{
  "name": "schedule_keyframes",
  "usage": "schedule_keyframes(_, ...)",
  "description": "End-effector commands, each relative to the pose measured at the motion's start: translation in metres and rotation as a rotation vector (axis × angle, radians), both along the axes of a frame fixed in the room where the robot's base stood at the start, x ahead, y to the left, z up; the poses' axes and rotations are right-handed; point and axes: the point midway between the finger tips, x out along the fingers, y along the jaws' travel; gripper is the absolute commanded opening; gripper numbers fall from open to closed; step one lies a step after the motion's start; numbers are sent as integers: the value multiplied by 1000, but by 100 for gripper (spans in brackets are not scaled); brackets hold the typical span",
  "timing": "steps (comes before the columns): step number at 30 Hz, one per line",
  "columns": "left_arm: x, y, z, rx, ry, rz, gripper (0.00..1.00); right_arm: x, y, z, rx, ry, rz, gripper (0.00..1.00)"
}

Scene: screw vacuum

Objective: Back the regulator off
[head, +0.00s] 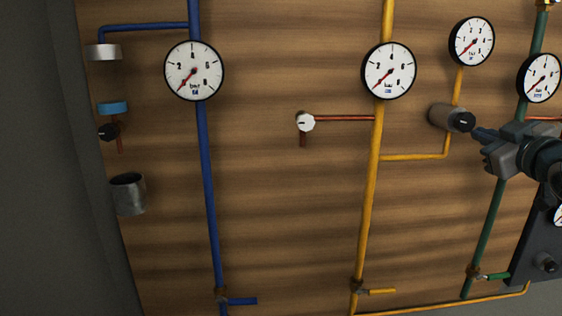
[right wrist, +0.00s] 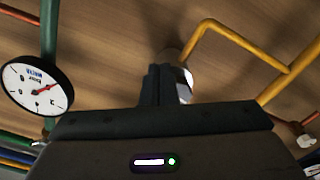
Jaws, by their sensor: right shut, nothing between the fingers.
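The regulator (head: 442,117) is a grey cylinder with a black knob on its front, joined to the yellow pipe at the right in the head view. My right gripper (head: 478,131) is just right of the knob, its fingertips close to it. I cannot tell whether they touch. It is shut with nothing between its fingers. In the right wrist view, the right gripper's fingers (right wrist: 158,84) are together and hide much of the regulator (right wrist: 186,82) behind them. A round gauge (head: 472,41) sits above the regulator on the yellow pipe. My left gripper is not in view.
A yellow pipe (head: 369,200) and a blue pipe (head: 208,200) run down the wooden wall, each with a gauge. A green pipe (head: 485,235) passes behind my right arm. A white knob (head: 306,122) sits left of the yellow pipe.

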Motion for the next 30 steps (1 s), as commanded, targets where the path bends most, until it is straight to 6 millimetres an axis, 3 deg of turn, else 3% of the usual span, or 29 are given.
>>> schedule_keyframes(5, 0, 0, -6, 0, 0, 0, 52, -8, -2, -3, -2, -1, -1, 0)
schedule_keyframes(18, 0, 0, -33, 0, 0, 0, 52, -57, -6, -3, -2, -1, -1, 0)
schedule_keyframes(30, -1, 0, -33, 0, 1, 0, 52, -60, -5, -2, 3, 1, 3, 0)
